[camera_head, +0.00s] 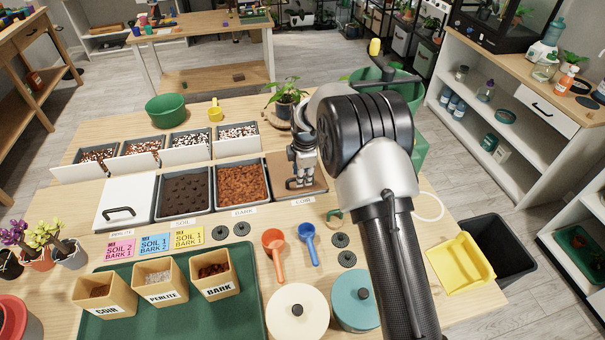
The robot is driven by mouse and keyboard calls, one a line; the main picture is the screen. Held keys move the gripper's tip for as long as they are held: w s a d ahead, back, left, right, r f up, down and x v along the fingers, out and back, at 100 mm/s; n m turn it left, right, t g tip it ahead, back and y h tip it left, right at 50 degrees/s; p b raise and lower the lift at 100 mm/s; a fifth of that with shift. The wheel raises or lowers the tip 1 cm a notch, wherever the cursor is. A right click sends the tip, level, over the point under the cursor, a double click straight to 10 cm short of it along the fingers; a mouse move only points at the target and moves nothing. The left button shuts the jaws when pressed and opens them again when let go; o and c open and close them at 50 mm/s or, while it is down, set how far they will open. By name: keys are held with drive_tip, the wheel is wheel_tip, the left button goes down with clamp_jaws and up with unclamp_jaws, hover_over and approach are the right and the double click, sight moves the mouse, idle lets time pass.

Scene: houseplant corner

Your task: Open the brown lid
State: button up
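The brown lid (278,166) lies flat over the rightmost bin of the front row, above the COIR label (302,201). My gripper (301,183) points down over the lid's middle, with its fingertips at or just above the surface. The lid's handle is not clearly visible and may be hidden by the fingers. The fingers are too small to tell whether they are open or closed on it. My arm covers the area just right of the lid.
Open bins of bark (242,184) and soil (184,193) adjoin on the left, then a white lid (125,199). A potted plant (287,97) stands behind.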

clamp_jaws()
idle(0.3)
idle(0.3)
drive_tip(key=w+a+r+p, duration=0.1)
drive_tip(key=w+r+p, duration=0.6)
drive_tip(key=r+p, duration=0.2)
drive_tip(key=shift+a+r+p, duration=0.25)
drive_tip(key=shift+r+p, duration=0.05)
drive_tip(key=shift+r, duration=0.3)
drive_tip(key=shift+c, duration=1.3)
unclamp_jaws()
drive_tip(key=shift+f, duration=0.1)
drive_tip(key=o, duration=0.4)
drive_tip(key=shift+w, duration=0.25)
